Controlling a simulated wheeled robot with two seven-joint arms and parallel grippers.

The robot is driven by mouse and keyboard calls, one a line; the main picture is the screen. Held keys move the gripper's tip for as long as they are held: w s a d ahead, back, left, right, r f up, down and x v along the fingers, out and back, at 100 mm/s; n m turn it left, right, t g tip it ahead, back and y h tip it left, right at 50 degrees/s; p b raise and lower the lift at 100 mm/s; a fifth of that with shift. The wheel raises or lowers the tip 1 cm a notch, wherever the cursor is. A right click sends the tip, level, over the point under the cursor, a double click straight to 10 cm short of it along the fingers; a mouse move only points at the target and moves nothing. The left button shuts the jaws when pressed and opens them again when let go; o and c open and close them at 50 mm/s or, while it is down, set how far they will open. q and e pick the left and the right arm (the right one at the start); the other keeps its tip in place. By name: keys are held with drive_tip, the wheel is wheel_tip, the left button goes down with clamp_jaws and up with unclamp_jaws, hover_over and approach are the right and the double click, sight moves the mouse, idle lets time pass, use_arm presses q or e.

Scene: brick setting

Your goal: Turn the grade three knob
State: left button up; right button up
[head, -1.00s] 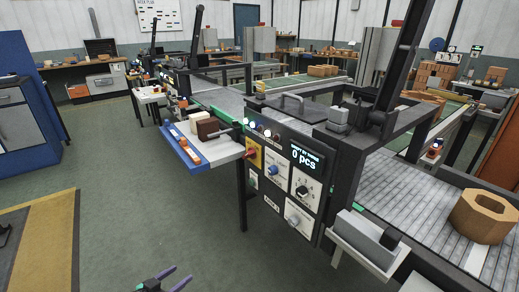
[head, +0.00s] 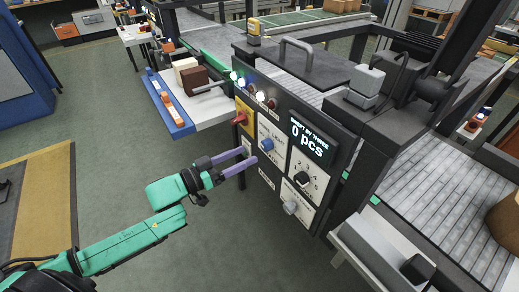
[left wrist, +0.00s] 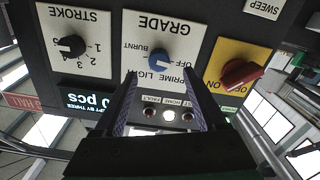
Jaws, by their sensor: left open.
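The GRADE knob is a blue round knob (head: 267,145) on a white plate in the black control panel (head: 268,184). In the left wrist view the blue knob (left wrist: 160,62) appears upside down, under the word GRADE, with OFF, BURNT, PRIME and LIGHT marks around it. I cannot tell its exact setting. My left gripper (head: 249,156) is open and empty in front of the panel. Its purple fingers point at the panel beside the blue knob. In the left wrist view the fingertips (left wrist: 159,78) flank the lower side of the knob, apparently short of it.
A red switch on a yellow plate (head: 241,118) and the black STROKE knob (head: 302,180) sit either side. A grey knob (head: 290,207) is lower. The display (head: 310,139) reads 0 pcs. A tray with blue edge (head: 170,105) juts out left of the panel.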

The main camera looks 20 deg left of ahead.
sight(263, 147)
use_arm(q)
drive_tip(key=x, duration=0.5)
drive_tip(key=shift+w+d+r, duration=0.15)
drive_tip(key=shift+d, duration=0.05)
drive_tip(key=shift+w+d, duration=0.2)
drive_tip(key=shift+w, duration=0.05)
drive_tip(key=shift+s, duration=0.1)
drive_tip(key=shift+c, duration=0.5)
clamp_jaws()
use_arm(e)
drive_tip(key=shift+w+r, duration=0.15)
drive_tip(key=shift+w, duration=0.05)
use_arm(q)
drive_tip(key=shift+m, duration=0.3)
drive_tip(key=m, duration=1)
use_arm(e)
drive_tip(key=shift+f, duration=0.4)
drive_tip(key=shift+w, duration=0.1)
